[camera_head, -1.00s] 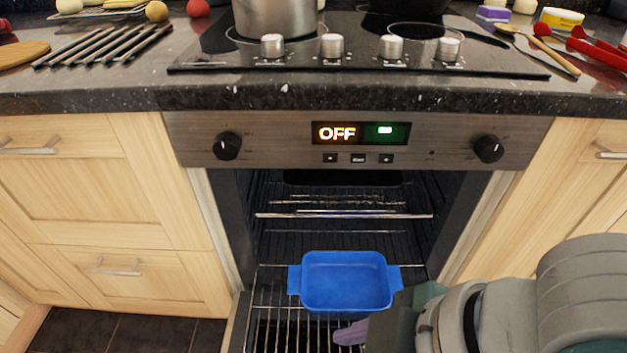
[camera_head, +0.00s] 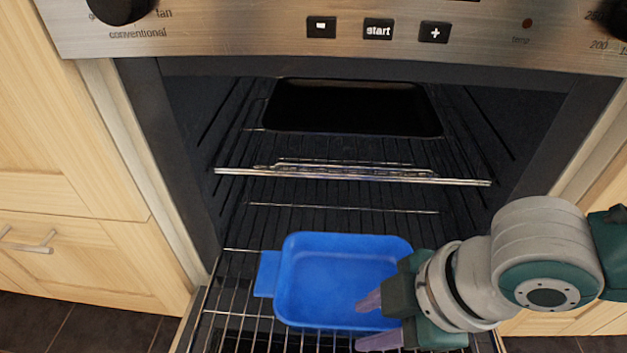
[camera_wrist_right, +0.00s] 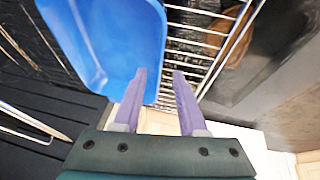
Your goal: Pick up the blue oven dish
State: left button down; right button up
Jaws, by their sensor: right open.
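The blue oven dish (camera_head: 335,275) sits empty on the pulled-out lower oven rack (camera_head: 235,320), in front of the oven opening. A handle tab shows on its left side; its right side is partly hidden by my right gripper. My right gripper (camera_head: 368,322) is open, its purple fingers at the dish's front right corner. In the right wrist view the dish (camera_wrist_right: 110,40) lies just ahead and left of the fingers (camera_wrist_right: 158,88). One finger overlaps its edge in the picture; I cannot tell whether they touch. My left gripper is out of view.
The oven cavity holds a dark tray (camera_head: 350,108) on an upper rack and a wire rack (camera_head: 350,176) below it. The oven's side walls and wooden cabinets (camera_head: 75,140) flank the rack. The control panel (camera_head: 375,30) is above.

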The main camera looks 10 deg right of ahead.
aim_at(355, 326)
jog(key=b+x, duration=0.3)
jog(key=x, duration=0.2)
jog(key=shift+a+f+b, duration=0.15)
jog(key=shift+b, duration=0.25)
jog(key=shift+w, duration=0.1)
jog(key=shift+c, duration=0.3)
grip_shut()
dwell(0.5)
